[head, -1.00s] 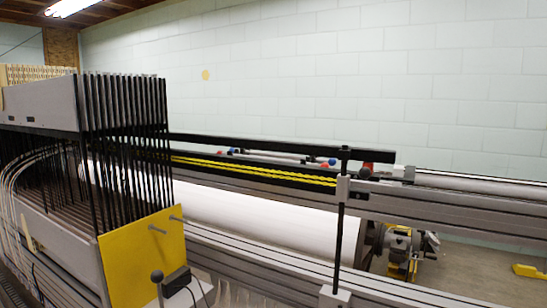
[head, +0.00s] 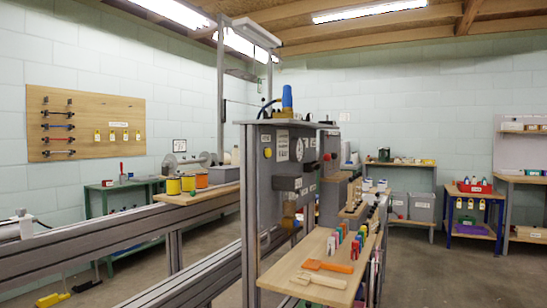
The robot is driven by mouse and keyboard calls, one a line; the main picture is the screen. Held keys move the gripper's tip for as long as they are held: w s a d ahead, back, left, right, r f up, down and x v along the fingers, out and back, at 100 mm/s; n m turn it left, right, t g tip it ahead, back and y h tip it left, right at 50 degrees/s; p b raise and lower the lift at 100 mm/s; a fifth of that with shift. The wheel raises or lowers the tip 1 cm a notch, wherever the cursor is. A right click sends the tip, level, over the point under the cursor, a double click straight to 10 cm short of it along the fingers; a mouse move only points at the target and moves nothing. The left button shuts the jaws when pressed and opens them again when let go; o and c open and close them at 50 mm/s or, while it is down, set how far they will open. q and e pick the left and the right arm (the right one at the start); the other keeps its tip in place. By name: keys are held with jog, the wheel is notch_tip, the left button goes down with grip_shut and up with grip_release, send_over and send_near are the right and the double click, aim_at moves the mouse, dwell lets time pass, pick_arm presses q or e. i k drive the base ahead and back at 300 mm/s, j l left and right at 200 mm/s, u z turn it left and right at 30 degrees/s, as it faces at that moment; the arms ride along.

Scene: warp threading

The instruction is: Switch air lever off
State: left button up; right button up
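A grey control cabinet (head: 256,185) stands near the middle of the head view at the end of the long metal rails. A blue upright part (head: 287,97) with a dark hose beside it sits on the cabinet's top. Gauges, labels, a red button (head: 327,157) and small dark boxes are on its faces. A yellowish fitting (head: 290,216) is low on its right face. I cannot tell which of these parts is the air lever, or its position. Neither of my grippers is in view.
A wooden shelf (head: 300,290) with orange-handled tools and coloured clips juts out at the cabinet's front right. Metal rails (head: 120,240) run along the left. A green bench (head: 95,190) stands by the left wall. Open floor (head: 430,270) lies at right.

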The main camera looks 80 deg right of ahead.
aim_at(326, 157)
jog(key=z, duration=3.1)
jog(key=i+l, duration=1.25)
jog(key=l, duration=0.1)
